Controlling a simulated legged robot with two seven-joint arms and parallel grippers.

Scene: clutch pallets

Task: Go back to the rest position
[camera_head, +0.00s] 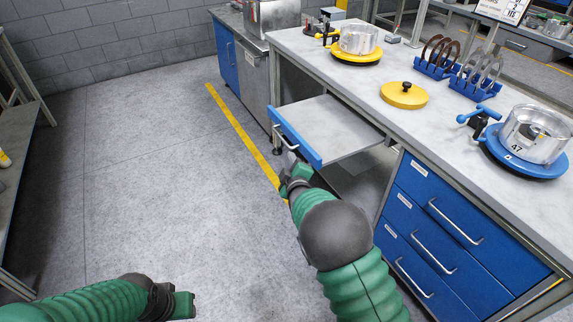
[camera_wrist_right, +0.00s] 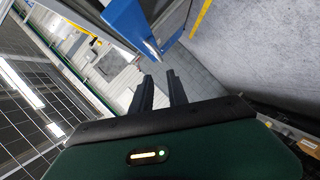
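My right gripper (camera_head: 291,168) is just in front of the pulled-out drawer (camera_head: 330,128), close to its blue front and metal handle (camera_head: 284,138). In the right wrist view the two dark fingers of this gripper (camera_wrist_right: 162,82) are apart with nothing between them. The blue drawer front (camera_wrist_right: 128,18) and its handle (camera_wrist_right: 152,46) show just beyond the fingertips, apart from them. My left gripper (camera_head: 182,306) is low at the bottom left of the head view, over the floor and away from the bench; its fingers are not clear.
The workbench (camera_head: 440,130) carries a yellow pallet (camera_head: 358,58) with a metal housing, a yellow disc (camera_head: 404,95), blue racks (camera_head: 473,86) and a blue pallet (camera_head: 530,166). Closed blue drawers (camera_head: 440,240) are at the right. Open floor (camera_head: 150,170) lies to the left.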

